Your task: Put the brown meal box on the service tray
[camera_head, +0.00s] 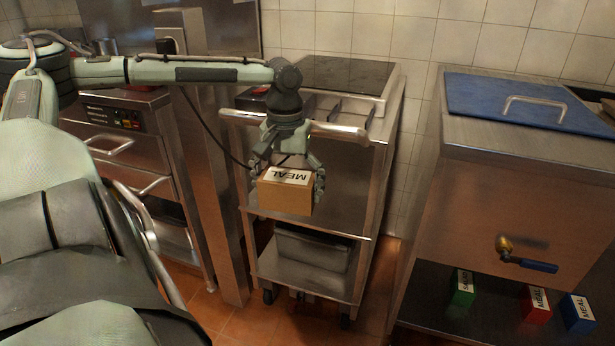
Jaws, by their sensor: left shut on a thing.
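The brown meal box (285,199) has a white top label reading MEAL. My left gripper (289,184) points down and is shut on the box, with one finger on each side of it. The box hangs in the air in front of the steel cart (348,188), below the level of its front handle bar. I cannot tell for certain which surface is the service tray. My right gripper is not in view.
The cart has a dark top, a front rail and a lower shelf (283,265). At right, a steel unit with a blue lid (525,98) and a tap (524,257) stands over green (463,290), red (535,306) and blue (577,314) boxes. A steel appliance (124,137) stands left.

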